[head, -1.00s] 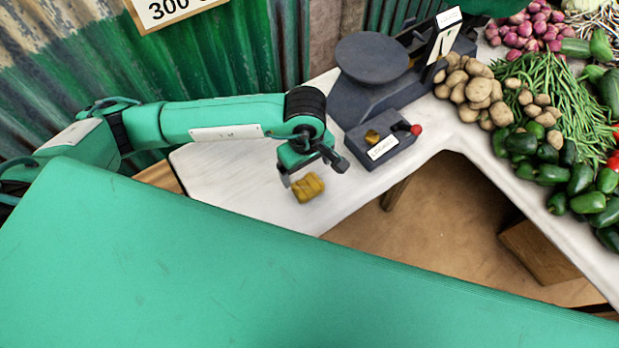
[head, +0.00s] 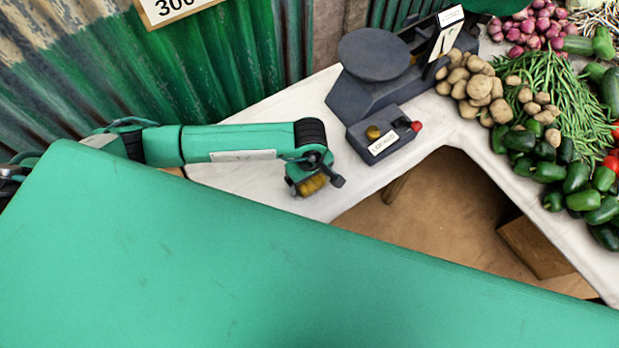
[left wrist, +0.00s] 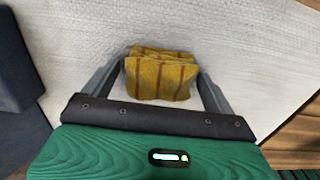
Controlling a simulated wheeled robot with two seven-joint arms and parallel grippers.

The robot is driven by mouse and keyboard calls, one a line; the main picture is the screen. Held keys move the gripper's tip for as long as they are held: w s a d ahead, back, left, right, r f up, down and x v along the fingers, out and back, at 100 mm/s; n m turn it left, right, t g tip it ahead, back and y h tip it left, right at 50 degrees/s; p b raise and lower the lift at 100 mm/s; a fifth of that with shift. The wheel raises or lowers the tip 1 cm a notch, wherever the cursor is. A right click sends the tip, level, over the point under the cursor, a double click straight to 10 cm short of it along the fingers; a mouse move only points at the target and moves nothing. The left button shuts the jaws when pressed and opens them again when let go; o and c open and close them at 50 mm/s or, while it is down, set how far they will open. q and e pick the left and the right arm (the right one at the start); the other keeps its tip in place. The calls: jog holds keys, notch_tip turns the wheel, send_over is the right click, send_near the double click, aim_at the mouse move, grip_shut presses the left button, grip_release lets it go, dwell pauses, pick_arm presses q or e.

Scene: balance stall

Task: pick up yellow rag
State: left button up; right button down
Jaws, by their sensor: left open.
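The yellow rag (head: 312,184) lies folded on the white counter, partly hidden under my left gripper in the head view. In the left wrist view the rag (left wrist: 160,76) shows yellow with brown stripes. My left gripper (head: 307,187) is above it. The gripper also shows in the left wrist view (left wrist: 162,80), with its fingers open on either side of the rag. Whether the fingers touch the rag I cannot tell. My right gripper is in neither view.
A dark scale (head: 373,54) stands on the counter (head: 260,112), with a dark box (head: 386,134) with a red knob in front of it. Potatoes (head: 473,85), beans and peppers lie to the right. The counter's front edge is close to the rag.

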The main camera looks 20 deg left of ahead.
pick_arm(q)
jog(key=c, duration=1.1)
jog(key=shift+o, duration=0.2)
jog(key=shift+r, duration=0.15)
